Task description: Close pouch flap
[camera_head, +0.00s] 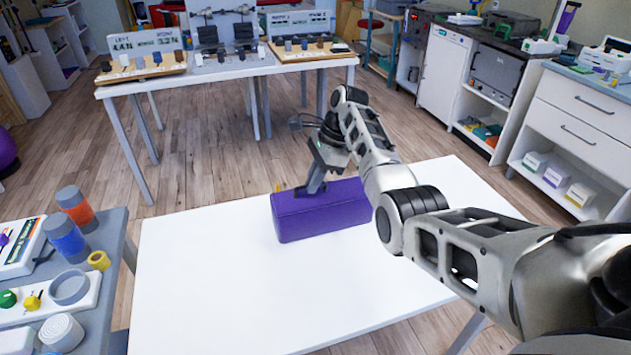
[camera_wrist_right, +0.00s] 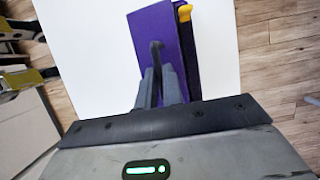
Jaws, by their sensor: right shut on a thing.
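The purple pouch (camera_head: 300,222) lies on the white table (camera_head: 220,280), near its far edge. My right gripper (camera_head: 314,186) reaches down onto its top. In the right wrist view the purple top panel, which looks like the flap (camera_wrist_right: 182,50), fills the middle. The right gripper (camera_wrist_right: 160,82) is shut there on a thin dark handle (camera_wrist_right: 156,50) on that panel. The fingers hide part of the handle. A yellow piece (camera_wrist_right: 184,12) sits at the pouch's edge beside a dark side strip. I cannot tell how far the flap is open. My left gripper is not in view.
A grey side table (camera_head: 95,270) at left holds blue and orange cylinders (camera_head: 68,232) and other items. A long display table (camera_head: 220,75) stands behind. Cabinets (camera_head: 560,125) line the right. The white table's front and left are clear.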

